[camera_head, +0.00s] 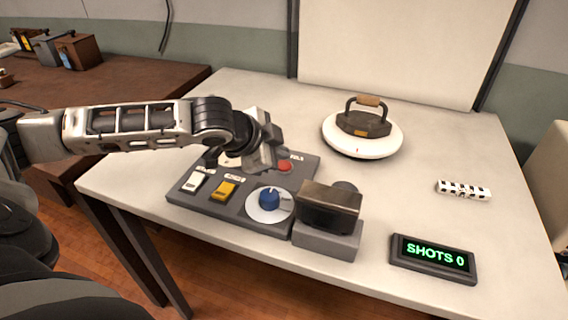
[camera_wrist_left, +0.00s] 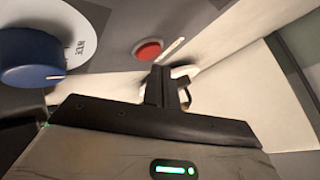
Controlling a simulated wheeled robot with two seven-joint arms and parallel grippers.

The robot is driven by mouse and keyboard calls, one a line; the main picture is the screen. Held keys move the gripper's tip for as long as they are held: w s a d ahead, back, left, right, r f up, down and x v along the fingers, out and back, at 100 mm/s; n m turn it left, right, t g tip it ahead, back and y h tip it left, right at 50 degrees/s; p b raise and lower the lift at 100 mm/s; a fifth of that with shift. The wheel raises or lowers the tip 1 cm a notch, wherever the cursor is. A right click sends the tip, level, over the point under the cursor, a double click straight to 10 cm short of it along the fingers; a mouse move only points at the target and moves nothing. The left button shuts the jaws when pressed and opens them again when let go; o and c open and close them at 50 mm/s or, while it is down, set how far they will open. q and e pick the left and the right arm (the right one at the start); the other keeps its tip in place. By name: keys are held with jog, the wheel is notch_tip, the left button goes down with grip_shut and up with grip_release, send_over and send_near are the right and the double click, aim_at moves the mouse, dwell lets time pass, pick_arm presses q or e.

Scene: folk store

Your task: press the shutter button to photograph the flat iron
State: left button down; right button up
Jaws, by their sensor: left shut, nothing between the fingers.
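The flat iron (camera_head: 364,122), dark with a wooden-topped handle, stands on a round white turntable (camera_head: 346,148) at the back of the table. A grey control panel (camera_head: 235,217) carries a red button (camera_head: 285,166), which also shows in the left wrist view (camera_wrist_left: 148,50). A boxy camera (camera_head: 329,207) sits on a grey block at the panel's right end. The display (camera_head: 433,259) reads SHOTS 0. My left gripper (camera_head: 281,155) is shut and empty, over the panel's far side close to the red button; the wrist view shows its fingertips (camera_wrist_left: 162,72) just beside it. Contact cannot be told.
The panel also has a blue knob (camera_head: 269,199) on a white dial, a yellow switch (camera_head: 224,190) and a white switch (camera_head: 194,181). A black-and-white patterned bar (camera_head: 463,190) lies at the right. A pale backdrop (camera_head: 400,50) stands behind the iron. The table's right side is mostly clear.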

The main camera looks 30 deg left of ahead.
pick_arm(q)
jog(key=shift+f, duration=0.15)
jog(key=shift+f, duration=0.3)
jog(key=shift+f, duration=0.5)
dwell(0.6)
dwell(0.4)
jog(key=shift+r+p, duration=0.9)
jog(key=shift+p, duration=0.2)
notch_tip(320, 180, up, 5)
jog(key=p, duration=0.6)
jog(key=shift+r, duration=0.1)
